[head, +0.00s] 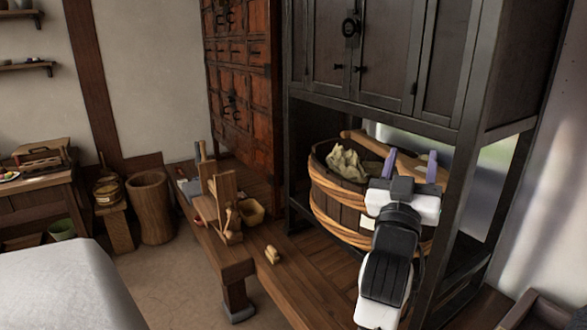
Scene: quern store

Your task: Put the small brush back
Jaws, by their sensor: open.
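My gripper (412,156) is open, its two purple fingers apart above the right side of a wooden tub (333,205). A wooden bar or handle (362,141) across the tub's top passes behind the fingers; I cannot tell whether they touch it. A small pale tan object (272,254) lies on the low wooden bench, left of the tub and well away from my gripper. It may be the small brush, but it is too small to be sure. No other clear brush shows. The tub's far right inside is hidden by my gripper.
The tub, holding crumpled pale cloth (347,162), stands under a dark cabinet (390,60) between its posts. A wooden stand (223,205) and small tan box (251,212) sit on the bench (222,255). A wooden bucket (150,207) stands left. Bench front is mostly clear.

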